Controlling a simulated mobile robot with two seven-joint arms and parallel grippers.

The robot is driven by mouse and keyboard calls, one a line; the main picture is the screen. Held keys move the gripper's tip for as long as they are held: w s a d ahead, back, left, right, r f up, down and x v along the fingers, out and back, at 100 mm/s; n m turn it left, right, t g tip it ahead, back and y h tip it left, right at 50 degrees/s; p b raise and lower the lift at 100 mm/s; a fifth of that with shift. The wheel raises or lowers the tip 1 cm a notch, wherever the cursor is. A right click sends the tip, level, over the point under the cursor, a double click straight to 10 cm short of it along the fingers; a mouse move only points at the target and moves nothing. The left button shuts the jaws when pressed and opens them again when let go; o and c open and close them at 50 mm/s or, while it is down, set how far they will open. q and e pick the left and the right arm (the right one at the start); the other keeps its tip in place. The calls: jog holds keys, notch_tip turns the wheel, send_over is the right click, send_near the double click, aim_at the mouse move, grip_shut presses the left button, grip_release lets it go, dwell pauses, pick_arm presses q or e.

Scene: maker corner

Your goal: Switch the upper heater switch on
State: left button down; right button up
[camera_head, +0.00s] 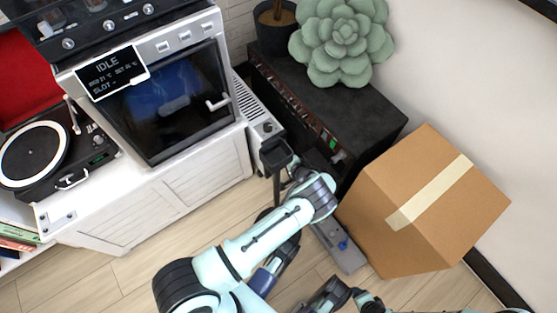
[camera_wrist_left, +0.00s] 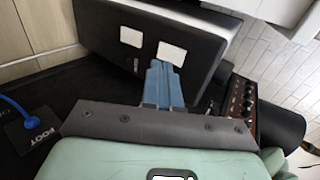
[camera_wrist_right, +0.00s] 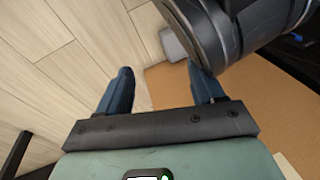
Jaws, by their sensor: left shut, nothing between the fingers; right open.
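No switch is clearly readable as the upper heater switch. A pale vented unit (camera_head: 258,110) stands between the oven cabinet and the black rack in the head view, with a small dark knob at its front end. In the left wrist view, a dark panel (camera_wrist_left: 110,42) carries two pale squares, an upper left one (camera_wrist_left: 131,37) and a lower right one (camera_wrist_left: 171,53). My left gripper (camera_wrist_left: 164,68) is shut and empty, its fingertips overlapping the lower edge of the right square; contact cannot be told. My right gripper (camera_wrist_right: 160,78) is open and empty above the floor and the carton.
An oven (camera_head: 170,100) with an IDLE display (camera_head: 112,72) and a record player (camera_head: 35,150) stand at left. A black rack (camera_head: 345,115) bears a succulent (camera_head: 342,40). A cardboard carton (camera_head: 385,205) stands at right. Floor (camera_head: 140,265) is free in front of the cabinet.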

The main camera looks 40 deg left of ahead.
pick_arm(q)
jog(key=p+v, duration=0.2)
jog(key=v, duration=0.7)
jog(key=shift+r+p, duration=0.3)
pick_arm(e)
jog(key=shift+y, duration=0.3)
jog(key=r, duration=0.1)
jog(key=a+r, duration=0.1)
jog(key=r, duration=0.1)
jog(key=w+a+r, duration=0.1)
jog(key=shift+r, duration=0.2)
pick_arm(q)
jog(key=shift+f, duration=0.1)
pick_arm(e)
jog(key=shift+s, duration=0.1)
